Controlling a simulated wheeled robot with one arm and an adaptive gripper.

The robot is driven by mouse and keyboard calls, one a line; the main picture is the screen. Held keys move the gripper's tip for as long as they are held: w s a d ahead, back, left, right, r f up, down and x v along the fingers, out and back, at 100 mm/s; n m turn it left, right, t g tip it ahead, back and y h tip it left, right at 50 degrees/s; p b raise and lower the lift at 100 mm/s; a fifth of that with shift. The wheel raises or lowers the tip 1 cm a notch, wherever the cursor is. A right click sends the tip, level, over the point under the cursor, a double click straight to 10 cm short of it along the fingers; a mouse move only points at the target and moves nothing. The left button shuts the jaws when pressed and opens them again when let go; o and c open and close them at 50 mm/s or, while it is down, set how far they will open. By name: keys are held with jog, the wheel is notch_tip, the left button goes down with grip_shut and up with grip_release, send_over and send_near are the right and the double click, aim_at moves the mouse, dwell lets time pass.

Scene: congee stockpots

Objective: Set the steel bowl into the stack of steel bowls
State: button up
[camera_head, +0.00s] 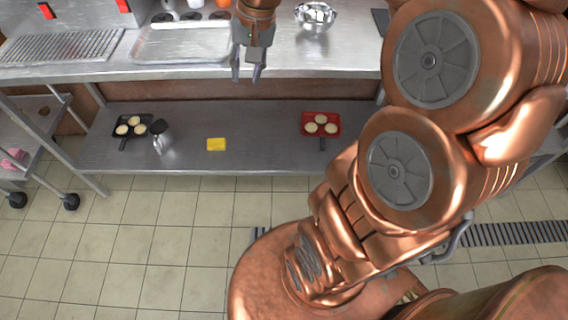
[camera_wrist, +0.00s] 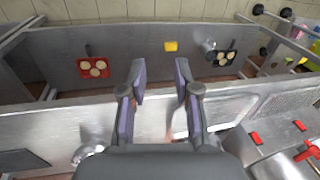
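A shiny steel bowl shape (camera_head: 316,15) stands on the upper steel counter at the top of the head view, right of my gripper. Pale patches show inside it; I cannot tell whether it is one bowl or a stack. In the wrist view a shiny rounded piece (camera_wrist: 86,152) shows at the lower left, partly hidden. No second bowl or stack is clearly seen. My gripper (camera_head: 248,77) hangs near the counter's front edge with its fingers apart. In the wrist view my gripper (camera_wrist: 160,77) is open, with nothing between its fingers.
A metal tray (camera_head: 185,45) and a grill rack (camera_head: 62,47) lie on the counter, left of my gripper. The lower shelf (camera_head: 265,150) holds a red pan (camera_head: 335,121), a yellow block (camera_head: 216,144), a steel jug (camera_head: 162,138) and a black pan (camera_head: 122,143).

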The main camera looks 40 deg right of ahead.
jog(key=s+a+f+n+g, duration=0.1)
jog(key=s+a+n, duration=0.1)
jog(key=s, duration=0.3)
jog(key=s+a+f+n+g+h, duration=0.1)
jog(key=s+a+f, duration=0.1)
jog(key=s+a, duration=0.2)
jog(key=shift+s+a+f+n, duration=0.15)
jog(key=shift+s+f+n, duration=0.2)
jog(key=shift+s, duration=0.8)
jog(key=shift+o, duration=0.3)
jog(key=s+a+f+n+g+h, duration=0.1)
jog(key=s+f, duration=0.3)
jog(key=s, duration=0.7)
jog(key=shift+n+g, duration=0.3)
jog(key=shift+n, duration=0.55)
